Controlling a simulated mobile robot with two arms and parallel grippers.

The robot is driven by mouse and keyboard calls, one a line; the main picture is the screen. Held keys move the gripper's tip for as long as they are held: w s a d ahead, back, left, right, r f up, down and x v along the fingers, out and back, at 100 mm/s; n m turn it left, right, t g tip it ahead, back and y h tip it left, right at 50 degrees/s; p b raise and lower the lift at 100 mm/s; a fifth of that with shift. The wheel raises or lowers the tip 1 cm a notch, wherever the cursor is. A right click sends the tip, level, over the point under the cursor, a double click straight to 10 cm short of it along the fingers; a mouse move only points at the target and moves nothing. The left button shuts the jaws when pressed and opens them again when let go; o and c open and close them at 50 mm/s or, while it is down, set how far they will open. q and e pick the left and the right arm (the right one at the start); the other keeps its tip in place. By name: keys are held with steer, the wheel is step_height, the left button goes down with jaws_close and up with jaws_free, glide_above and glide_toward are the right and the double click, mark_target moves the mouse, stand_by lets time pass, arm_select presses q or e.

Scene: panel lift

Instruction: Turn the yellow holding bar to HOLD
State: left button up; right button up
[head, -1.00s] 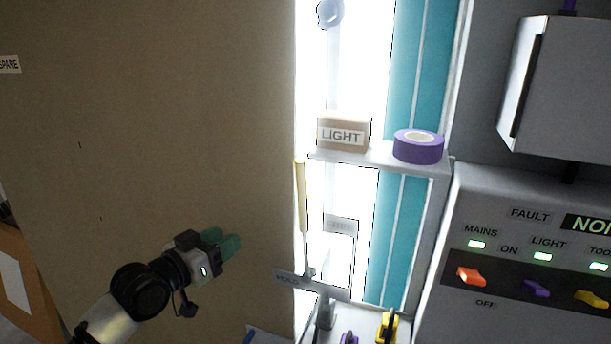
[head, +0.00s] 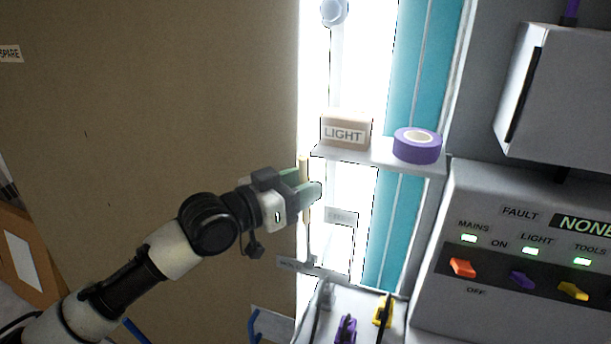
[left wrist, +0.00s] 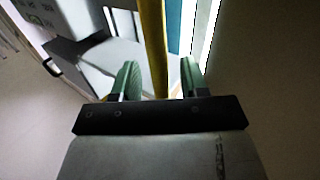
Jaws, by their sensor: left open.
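The yellow holding bar (head: 303,166) stands upright at the edge of the brown panel, partly hidden behind my left gripper (head: 309,186) in the head view. In the left wrist view the bar (left wrist: 153,45) runs between the two green fingers of my left gripper (left wrist: 160,78). The fingers are apart, with a gap on each side of the bar. A plate reading HOLD (head: 290,264) is below the bar's foot; its lettering is faint. A second small label (head: 341,215) to the right is too washed out to read. My right gripper is not in view.
A shelf (head: 350,156) right of the bar carries a LIGHT box (head: 345,132) and a purple tape roll (head: 417,146). A control panel (head: 520,215) with switches is at right. Purple and yellow clamp-like tools (head: 382,311) sit below. The brown panel (head: 150,110) fills the left.

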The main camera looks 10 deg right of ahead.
arm_select(q)
steer(key=shift+w+d, duration=0.15)
steer(key=shift+d, duration=0.25)
steer(key=shift+c, duration=0.2)
steer(key=c, duration=0.7)
jaws_close()
steer(key=shift+w+a+f+b, duration=0.1)
steer(key=shift+a+f+b, duration=0.1)
steer(key=shift+b, duration=0.25)
steer(key=w+a+f+n+t+h+b, duration=0.2)
steer(key=w+a+n+b, duration=0.4)
steer(key=b, duration=1.1)
steer(key=shift+a+f+n+t+h, duration=0.45)
steer(key=shift+a+f, duration=0.4)
steer(key=shift+a, duration=0.5)
